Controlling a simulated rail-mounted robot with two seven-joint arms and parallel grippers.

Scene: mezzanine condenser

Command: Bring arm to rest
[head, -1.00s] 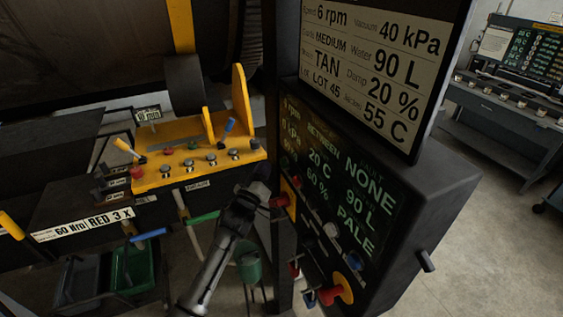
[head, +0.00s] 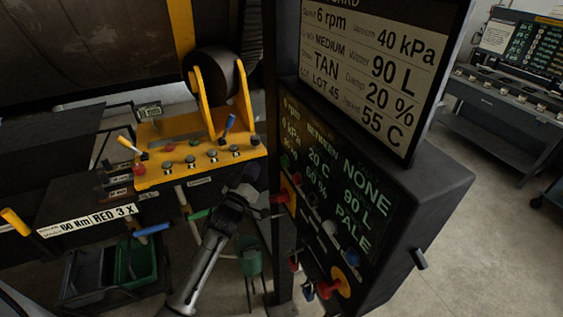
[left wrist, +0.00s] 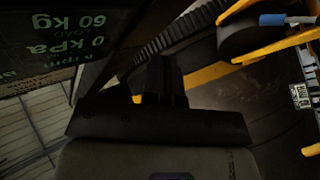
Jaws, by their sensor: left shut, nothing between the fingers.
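My left gripper (head: 254,184) shows dark at the end of my grey arm, which rises from the bottom of the head view. It is shut and empty. It is in front of the left edge of the black control cabinet (head: 395,250), close to a red knob (head: 279,198) in the picture; I cannot tell whether they touch. In the left wrist view the closed black fingers (left wrist: 165,80) point up, with nothing between them. My right gripper is not in view.
A yellow console (head: 190,165) with knobs and a blue-handled lever (head: 229,123) stands behind my gripper. A dark roller (head: 213,76) sits between yellow arms. Green bin (head: 136,263) and green bucket (head: 249,258) are below. Floor (head: 470,240) is open at right.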

